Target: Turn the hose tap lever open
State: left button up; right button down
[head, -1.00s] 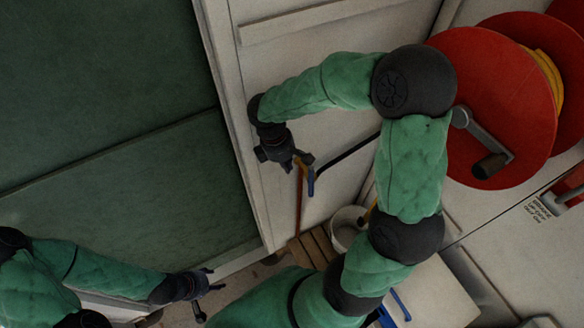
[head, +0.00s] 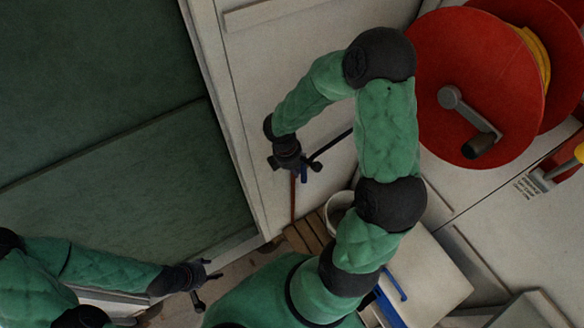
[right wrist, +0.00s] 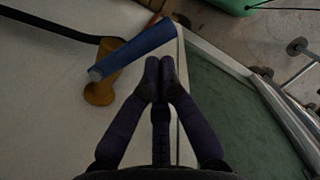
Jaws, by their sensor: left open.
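The hose tap is on the white wall panel. In the right wrist view its brass body (right wrist: 101,84) lies left of my fingers, and its blue lever (right wrist: 135,50) slants up to the right, its right end just above my fingertips. In the head view only part of the blue lever (head: 304,173) shows, beside my right gripper (head: 292,164); the brass body is mostly hidden. The right gripper's fingertips (right wrist: 160,66) are together with nothing seen between them; whether they touch the lever I cannot tell. My left gripper (head: 205,284) is open and empty, low at the left.
A black hose (head: 333,145) runs right from the tap, and a copper pipe (head: 293,200) drops below it. A red hose reel (head: 440,60) is at the upper right. A white bucket (head: 338,205) stands near the wooden slats (head: 312,232). A dark green panel (head: 90,90) fills the left.

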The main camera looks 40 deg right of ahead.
aim_at(306, 176)
jog(key=shift+s+d+n+t, duration=0.15)
jog(key=shift+s+d+n, duration=0.2)
jog(key=shift+n, duration=0.25)
jog(key=shift+s+d+n+t, duration=0.2)
jog(key=shift+s+n, duration=0.15)
jog(key=shift+n, duration=0.25)
jog(key=shift+s+d+n+b, duration=0.15)
jog(key=shift+s+d+n, duration=0.15)
jog(key=shift+n, duration=0.3)
jog(key=shift+s+d+n+b, duration=0.2)
jog(key=shift+d+n, duration=0.1)
jog(key=shift+n, duration=0.3)
jog(key=shift+d, duration=0.1)
jog(key=shift+s+d, duration=0.25)
jog(key=shift+s, duration=0.05)
dwell(1.7)
jog(key=shift+w, duration=0.1)
